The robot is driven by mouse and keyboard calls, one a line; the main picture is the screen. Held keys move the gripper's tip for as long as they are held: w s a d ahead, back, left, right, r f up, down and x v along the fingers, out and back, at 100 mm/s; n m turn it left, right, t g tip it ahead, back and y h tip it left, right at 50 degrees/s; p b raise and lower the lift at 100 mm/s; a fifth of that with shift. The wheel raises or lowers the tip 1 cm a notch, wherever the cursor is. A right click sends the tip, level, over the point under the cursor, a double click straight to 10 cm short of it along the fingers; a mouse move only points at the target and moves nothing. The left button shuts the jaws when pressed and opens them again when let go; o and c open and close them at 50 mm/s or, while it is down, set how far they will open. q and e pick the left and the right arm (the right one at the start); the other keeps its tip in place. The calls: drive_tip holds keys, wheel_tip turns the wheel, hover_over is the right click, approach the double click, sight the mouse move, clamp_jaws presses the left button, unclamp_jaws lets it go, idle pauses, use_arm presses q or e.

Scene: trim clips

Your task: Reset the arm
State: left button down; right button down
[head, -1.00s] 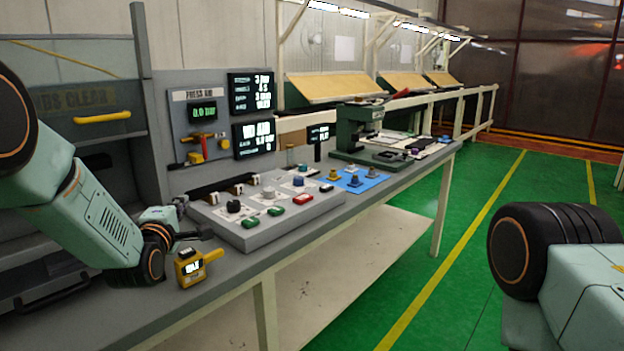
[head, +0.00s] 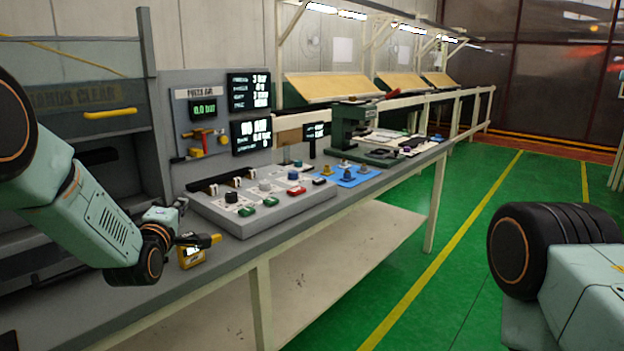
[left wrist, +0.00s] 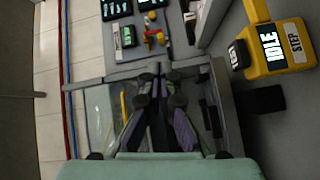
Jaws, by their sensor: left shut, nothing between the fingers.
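My left arm comes in from the left in the head view, bent down over the bench. Its gripper (head: 186,238) is shut and empty, in front of or just above a yellow handheld device (head: 192,256) in the picture; I cannot tell whether they touch. In the left wrist view the dark fingers of the gripper (left wrist: 155,72) lie close together with nothing between them. The yellow device (left wrist: 280,48), reading IDLE and STEP, is at the upper right there, apart from the fingers. My right arm shows at the right edge of the head view, but its gripper is out of frame.
A grey console (head: 240,222) with knobs and coloured buttons sits on the bench (head: 215,277). Behind it stands a panel (head: 180,128) with displays and a red-yellow valve. A blue mat (head: 346,181) and a green machine (head: 345,128) are further along. The green floor (head: 455,260) at right is clear.

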use_arm(q)
drive_tip(key=s+d+f+m+g+h, duration=0.15)
drive_tip(key=s+f+m+g, duration=0.35)
drive_tip(key=s+f, duration=0.6)
drive_tip(key=s+d+f+m+g+y, duration=0.1)
drive_tip(key=s+d+f+m+g, duration=0.25)
drive_tip(key=s+f+m, duration=0.75)
drive_tip(key=s+f+g, duration=0.3)
drive_tip(key=s+f, duration=0.1)
drive_tip(key=s, duration=0.6)
drive_tip(key=s+d+f+g, duration=0.1)
drive_tip(key=s+f+g, duration=0.2)
drive_tip(key=s, duration=0.7)
drive_tip(key=s+f+g, duration=0.3)
drive_tip(key=s+f, duration=0.4)
drive_tip(key=s, duration=0.4)
drive_tip(key=shift+d+h+b, duration=0.35)
drive_tip(key=shift+d+b, duration=0.05)
